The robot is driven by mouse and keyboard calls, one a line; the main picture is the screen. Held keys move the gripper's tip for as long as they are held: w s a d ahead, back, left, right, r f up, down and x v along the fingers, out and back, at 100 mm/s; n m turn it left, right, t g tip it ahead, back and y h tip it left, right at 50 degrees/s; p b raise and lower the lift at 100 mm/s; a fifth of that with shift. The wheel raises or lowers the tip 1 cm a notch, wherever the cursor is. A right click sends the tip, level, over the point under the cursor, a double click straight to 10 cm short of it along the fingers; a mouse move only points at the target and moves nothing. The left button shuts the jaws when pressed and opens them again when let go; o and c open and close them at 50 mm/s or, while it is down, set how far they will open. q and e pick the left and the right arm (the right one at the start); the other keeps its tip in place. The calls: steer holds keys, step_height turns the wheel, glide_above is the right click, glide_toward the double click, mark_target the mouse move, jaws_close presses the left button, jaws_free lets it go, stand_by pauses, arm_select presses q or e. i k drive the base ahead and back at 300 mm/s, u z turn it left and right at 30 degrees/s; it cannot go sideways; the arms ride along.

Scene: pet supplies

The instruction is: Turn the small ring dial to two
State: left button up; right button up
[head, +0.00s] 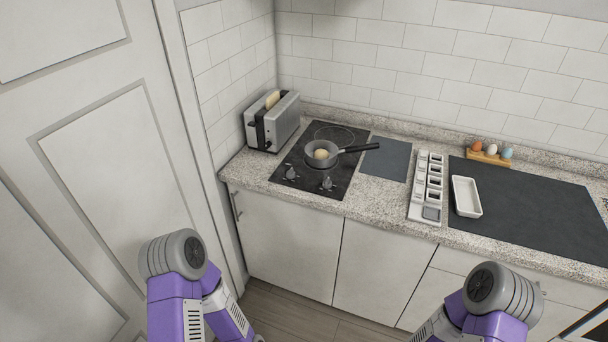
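A black two-ring hob (311,183) is set into the granite counter. Two small dials stand at its front edge, a left dial (290,173) and a right dial (327,183). I cannot tell which one belongs to the small ring, and their settings are too small to read. A grey pan (312,160) with a round pale item in it sits on the hob, its handle pointing right. The outline of a bare ring (334,132) shows behind the pan. My purple arms show at the bottom, but neither gripper is in view.
A toaster (279,128) with bread stands left of the hob. To the right are a grey mat (387,158), a compartment tray (417,191), a white dish (466,196), a dark mat (540,213) and an egg holder (491,158). A wall and door close off the left.

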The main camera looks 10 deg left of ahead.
mark_target(291, 174)
steer(key=z, duration=0.9)
steer(key=i, duration=0.95)
steer(key=u, duration=2.2)
